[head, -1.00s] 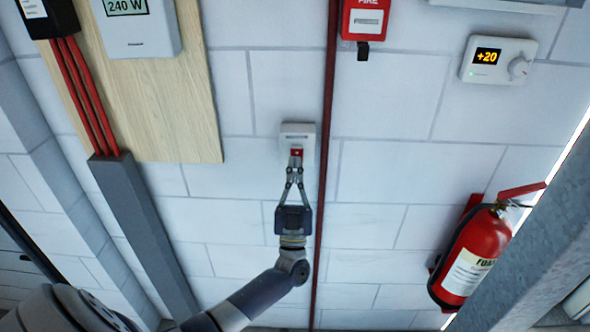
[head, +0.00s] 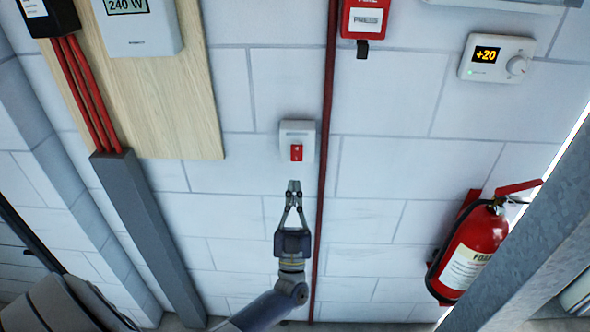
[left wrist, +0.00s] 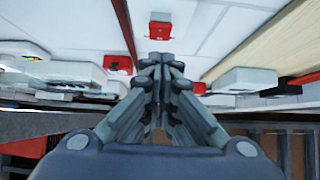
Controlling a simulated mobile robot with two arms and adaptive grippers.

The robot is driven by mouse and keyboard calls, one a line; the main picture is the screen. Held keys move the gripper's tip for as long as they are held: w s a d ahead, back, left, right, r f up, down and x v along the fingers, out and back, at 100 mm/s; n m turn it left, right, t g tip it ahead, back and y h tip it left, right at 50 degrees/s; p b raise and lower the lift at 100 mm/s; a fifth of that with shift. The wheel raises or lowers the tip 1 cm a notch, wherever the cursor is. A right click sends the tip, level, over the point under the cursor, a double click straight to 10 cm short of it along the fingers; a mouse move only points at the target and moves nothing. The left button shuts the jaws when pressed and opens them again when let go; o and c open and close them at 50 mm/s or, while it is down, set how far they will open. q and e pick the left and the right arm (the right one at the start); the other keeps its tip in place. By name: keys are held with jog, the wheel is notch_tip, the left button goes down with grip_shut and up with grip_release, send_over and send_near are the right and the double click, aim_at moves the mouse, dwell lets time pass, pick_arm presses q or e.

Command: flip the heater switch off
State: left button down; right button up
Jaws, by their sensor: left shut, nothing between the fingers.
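The switch (head: 297,136) is a small white box on the block wall, with a red rocker (head: 296,152) low on its face. The red rocker also shows at the top of the left wrist view (left wrist: 160,27). I cannot tell for sure which way the rocker is tipped. My left gripper (head: 294,184) is shut and empty, with its tips just below the switch in the head view and apart from it. In the left wrist view its closed fingers (left wrist: 160,62) point towards the wall. My right gripper is in neither view.
A dark red pipe (head: 325,150) runs close to the right of the switch. A wooden board (head: 175,110) with a 240 W meter (head: 138,28) is at left. A thermostat (head: 497,60) reads +20. A red fire call point (head: 367,18) and an extinguisher (head: 470,250) are at right.

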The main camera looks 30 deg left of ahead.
pick_arm(q)
jog(key=v, duration=0.5)
jog(key=shift+s+d+f, duration=0.1)
jog(key=shift+s, duration=0.05)
jog(key=w+d+f+m+g+h, duration=0.1)
jog(key=d+f+m+h, duration=0.1)
jog(key=f+m+h, duration=0.5)
jog(key=w+d+f+m+g+h, duration=0.1)
jog(key=w+d+f+g+h, duration=0.3)
jog(key=f, duration=0.7)
jog(key=s+d+f+m+g+h, duration=0.15)
jog(key=s+f, duration=0.25)
jog(key=f, duration=0.5)
jog(key=s+d+f+n+g+h, duration=0.1)
jog(key=s+f+g+h, duration=0.15)
jog(key=s+f, duration=0.4)
jog(key=s+f+g, duration=0.6)
jog(key=s+f, duration=0.6)
jog(key=f, duration=0.4)
jog(key=s+a+f+g, duration=0.1)
jog(key=s+f+g, duration=0.3)
jog(key=s, duration=0.7)
jog(key=s+f+g, duration=0.3)
jog(key=s+f, duration=0.1)
jog(key=s, duration=0.8)
jog(key=shift+a+f+g+y+b, duration=0.3)
jog(key=shift+a+f+g, duration=0.05)
jog(key=shift+a+g, duration=0.05)
